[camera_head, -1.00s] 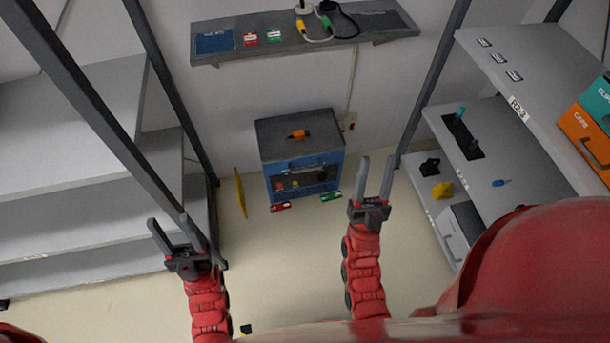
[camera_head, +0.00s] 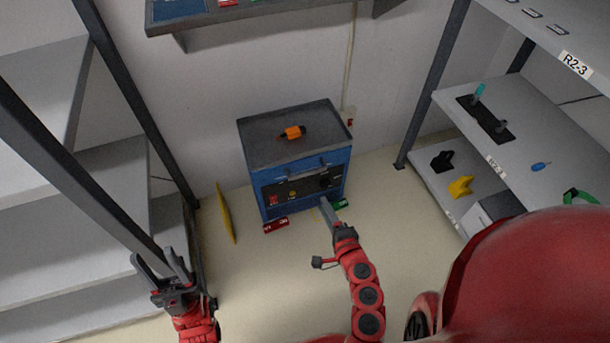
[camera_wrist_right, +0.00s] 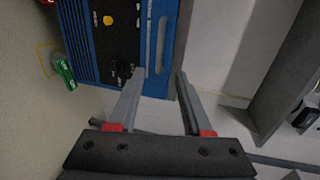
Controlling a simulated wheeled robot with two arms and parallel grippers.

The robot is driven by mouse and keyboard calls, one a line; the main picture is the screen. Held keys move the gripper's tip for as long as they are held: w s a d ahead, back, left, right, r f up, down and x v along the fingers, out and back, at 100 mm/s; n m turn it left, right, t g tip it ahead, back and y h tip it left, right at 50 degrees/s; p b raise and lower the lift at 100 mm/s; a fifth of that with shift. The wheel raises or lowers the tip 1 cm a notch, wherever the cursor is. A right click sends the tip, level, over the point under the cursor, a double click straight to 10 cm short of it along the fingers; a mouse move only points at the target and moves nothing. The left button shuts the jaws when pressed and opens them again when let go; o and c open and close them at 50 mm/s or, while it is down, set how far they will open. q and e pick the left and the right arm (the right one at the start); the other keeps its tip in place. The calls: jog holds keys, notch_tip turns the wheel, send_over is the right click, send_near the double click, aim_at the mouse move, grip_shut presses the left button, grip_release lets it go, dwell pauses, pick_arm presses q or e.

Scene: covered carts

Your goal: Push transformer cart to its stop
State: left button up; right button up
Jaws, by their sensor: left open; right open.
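The blue transformer cart (camera_head: 262,180) with a dark grey top stands near the back wall. Its front panel carries a red switch, a yellow knob and a black part, with a bar handle above. An orange and black plug (camera_head: 292,133) lies on its top. My right gripper (camera_head: 326,208) is in front of the cart's lower right front. In the right wrist view my right gripper (camera_wrist_right: 159,82) is open and empty, its fingertips close to the cart's front (camera_wrist_right: 82,50); contact cannot be told. My left gripper (camera_head: 158,262) is open and empty at lower left, away from the cart.
Shelves (camera_head: 500,150) flank the right, more shelves (camera_head: 90,190) the left. A wall shelf (camera_head: 260,15) hangs above.

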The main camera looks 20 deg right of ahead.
aim_at(307, 172)
jog(key=b+x, duration=0.1)
jog(key=x, duration=1.5)
jog(key=shift+w+d, duration=0.1)
jog(key=shift+w, duration=0.2)
grip_shut()
dwell(0.6)
